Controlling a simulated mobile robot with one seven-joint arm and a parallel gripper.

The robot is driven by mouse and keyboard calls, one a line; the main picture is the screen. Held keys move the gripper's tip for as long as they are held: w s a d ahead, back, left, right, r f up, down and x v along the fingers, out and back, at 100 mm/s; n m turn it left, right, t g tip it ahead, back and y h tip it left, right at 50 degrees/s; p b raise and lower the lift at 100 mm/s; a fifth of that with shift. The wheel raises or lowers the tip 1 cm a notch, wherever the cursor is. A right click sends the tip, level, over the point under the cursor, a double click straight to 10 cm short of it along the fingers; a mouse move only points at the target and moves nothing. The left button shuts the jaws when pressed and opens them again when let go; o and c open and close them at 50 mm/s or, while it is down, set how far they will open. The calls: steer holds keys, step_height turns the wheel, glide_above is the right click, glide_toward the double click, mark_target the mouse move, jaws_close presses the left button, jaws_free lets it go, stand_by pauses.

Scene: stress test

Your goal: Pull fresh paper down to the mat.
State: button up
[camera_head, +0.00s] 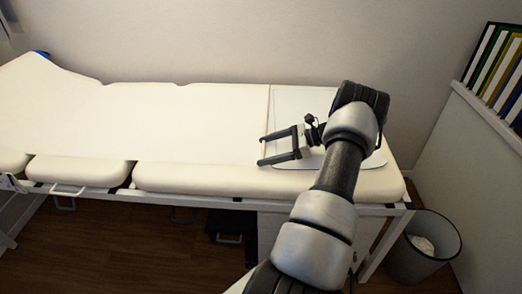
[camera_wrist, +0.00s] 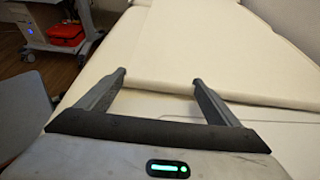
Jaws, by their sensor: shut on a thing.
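The pale paper (camera_head: 190,120) lies along the examination couch, with a straight cross edge near its right end. In the wrist view the paper (camera_wrist: 200,50) runs away from me, its near edge crossing at my fingertips. My gripper (camera_head: 262,151) is low over the couch at that edge. In the wrist view my gripper (camera_wrist: 158,76) has its fingers wide apart, shut on the paper; the exact contact is hard to see. A thin pale mat (camera_head: 375,161) with a rounded outline lies at the right end of the couch, partly hidden by my arm.
The couch (camera_head: 200,180) has a raised head end at the left. A bin (camera_head: 425,262) with crumpled white stuff stands right of it. Folders (camera_head: 490,65) stand on a ledge at the right. In the wrist view a trolley carries a red case (camera_wrist: 66,35).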

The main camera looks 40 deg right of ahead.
steer(key=shift+d+r, duration=0.1)
steer(key=shift+d, duration=0.05)
steer(key=o, duration=1.4)
steer(key=p+v, duration=0.2)
steer(key=v, duration=1.5)
steer(key=shift+s+d, duration=0.1)
steer(key=shift+s, duration=0.1)
